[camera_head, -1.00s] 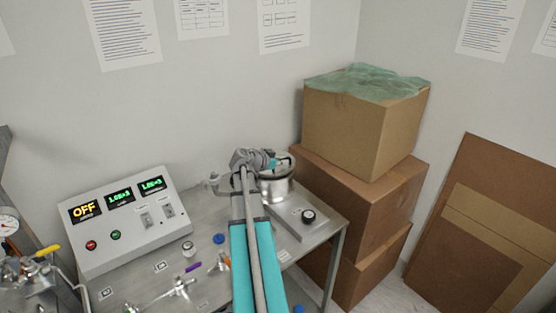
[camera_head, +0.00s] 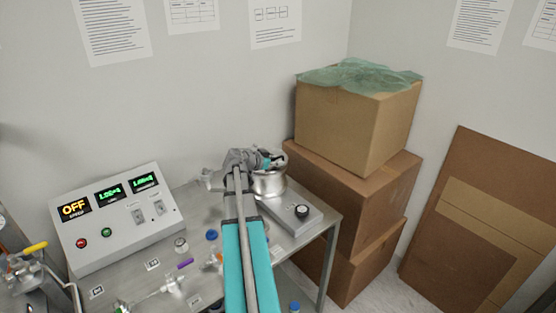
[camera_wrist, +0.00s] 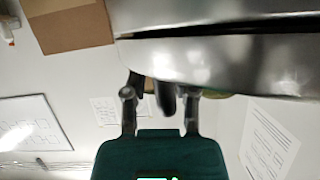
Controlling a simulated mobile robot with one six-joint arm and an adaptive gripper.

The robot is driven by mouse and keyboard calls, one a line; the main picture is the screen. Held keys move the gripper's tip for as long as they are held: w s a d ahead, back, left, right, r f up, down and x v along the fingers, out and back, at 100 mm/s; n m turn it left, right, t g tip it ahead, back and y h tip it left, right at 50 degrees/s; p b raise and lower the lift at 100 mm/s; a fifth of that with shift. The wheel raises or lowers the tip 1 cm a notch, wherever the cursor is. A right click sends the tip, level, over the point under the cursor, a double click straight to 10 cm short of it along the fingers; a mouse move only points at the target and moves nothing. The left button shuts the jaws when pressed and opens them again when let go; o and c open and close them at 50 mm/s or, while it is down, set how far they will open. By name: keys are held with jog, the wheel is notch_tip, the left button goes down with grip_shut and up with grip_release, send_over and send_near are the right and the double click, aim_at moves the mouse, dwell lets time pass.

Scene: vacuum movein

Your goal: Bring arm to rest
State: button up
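My arm (camera_head: 245,260) reaches over the steel table, teal with grey links. Its far end is beside a shiny metal vessel (camera_head: 268,183) at the table's back; my gripper itself is hard to make out there. In the wrist view, my gripper (camera_wrist: 160,92) has dark fingers beyond a teal body, close to a large curved metal surface (camera_wrist: 220,62). The fingers are partly hidden and blurred, so their opening is unclear. I see nothing clearly held.
A control panel (camera_head: 120,215) reading OFF stands left of my arm. A small knob unit (camera_head: 300,213) is to the right. Several cardboard boxes (camera_head: 340,125) are stacked beyond the table's right edge. Flat cardboard (camera_head: 450,265) leans at far right. Small fittings lie on the table.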

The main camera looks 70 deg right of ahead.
jog(key=shift+w+d, duration=0.1)
jog(key=shift+w+r, duration=0.15)
dwell(0.6)
